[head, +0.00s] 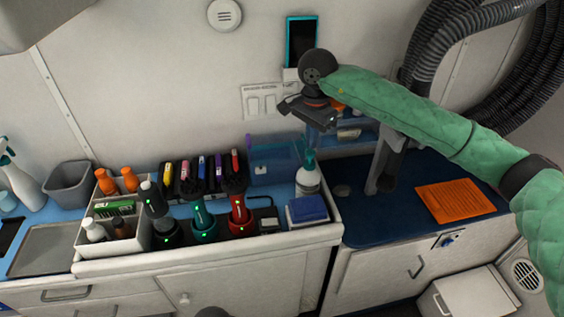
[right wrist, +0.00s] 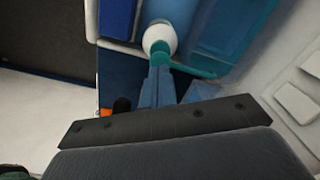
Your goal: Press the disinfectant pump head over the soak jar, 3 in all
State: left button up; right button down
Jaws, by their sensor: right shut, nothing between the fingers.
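The disinfectant bottle (head: 308,181) is white with a teal pump head (head: 309,158). It stands upright at the right end of the white counter, behind a blue box. In the right wrist view the teal pump head (right wrist: 158,47) lies just beyond my fingertips, with its spout toward the right. A translucent blue container (head: 272,172), seemingly the soak jar, is left of the bottle. My right gripper (head: 321,146) is shut and empty, pointing down close above the pump head. I cannot tell whether it touches it. My left gripper is not in view.
Left of the bottle stand several clippers in a charging row (head: 204,222) and a white caddy (head: 118,220) of bottles. A blue box (head: 307,209) sits in front of the bottle. The blue worktop (head: 400,230) at right is mostly clear, with an orange sheet (head: 455,200).

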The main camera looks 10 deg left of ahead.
notch_tip(320, 180, up, 6)
jog(key=shift+b, duration=0.35)
dwell(0.6)
